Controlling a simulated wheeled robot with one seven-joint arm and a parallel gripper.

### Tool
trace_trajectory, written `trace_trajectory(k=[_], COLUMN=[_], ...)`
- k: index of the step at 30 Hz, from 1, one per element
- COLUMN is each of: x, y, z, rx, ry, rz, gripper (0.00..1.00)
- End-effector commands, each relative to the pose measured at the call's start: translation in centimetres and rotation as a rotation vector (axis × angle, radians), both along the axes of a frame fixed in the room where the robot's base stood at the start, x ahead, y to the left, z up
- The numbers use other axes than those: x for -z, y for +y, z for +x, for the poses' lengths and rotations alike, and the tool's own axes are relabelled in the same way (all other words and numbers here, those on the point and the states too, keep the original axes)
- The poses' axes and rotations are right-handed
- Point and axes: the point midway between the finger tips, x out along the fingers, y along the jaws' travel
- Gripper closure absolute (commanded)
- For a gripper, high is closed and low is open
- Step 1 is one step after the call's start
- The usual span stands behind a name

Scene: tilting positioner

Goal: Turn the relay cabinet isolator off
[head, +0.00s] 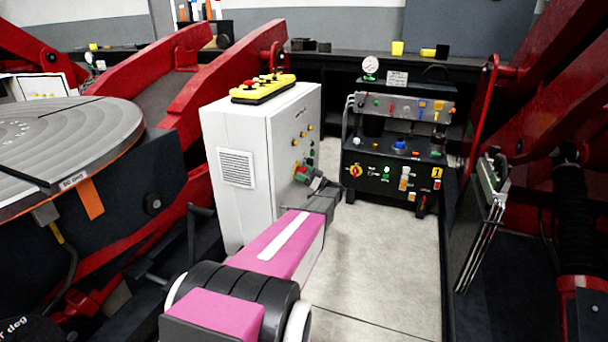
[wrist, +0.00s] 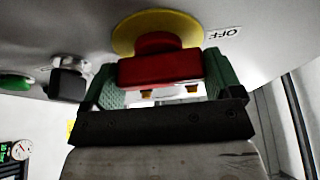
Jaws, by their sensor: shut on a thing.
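The white relay cabinet (head: 240,160) stands in the middle of the head view, its control face turned to the right. On that face, the wrist view shows the isolator's red handle (wrist: 160,70) in front of a round yellow plate (wrist: 128,32). An OFF label (wrist: 222,34), seen upside down, is to the right of the plate. My gripper (wrist: 160,88) has a green pad on either side of the red handle and is shut on it. In the head view my gripper (head: 312,182) is at the cabinet's face, and the handle is mostly hidden there.
In the wrist view, a black selector knob (wrist: 68,78) and a green button (wrist: 15,82) are left of the handle. A yellow pendant (head: 262,90) lies on the cabinet. A black panel stand (head: 395,150) is to the right, with clear floor (head: 385,260) in front.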

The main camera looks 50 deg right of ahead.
Motion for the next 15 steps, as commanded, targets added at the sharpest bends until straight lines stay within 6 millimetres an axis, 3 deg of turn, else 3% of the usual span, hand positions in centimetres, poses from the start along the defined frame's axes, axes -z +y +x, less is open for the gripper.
trace_trajectory(k=[15], x=[0.14], y=[0.05], z=[0.00], rx=[-0.001], ry=[-0.016], rz=[-0.062], gripper=[0.39])
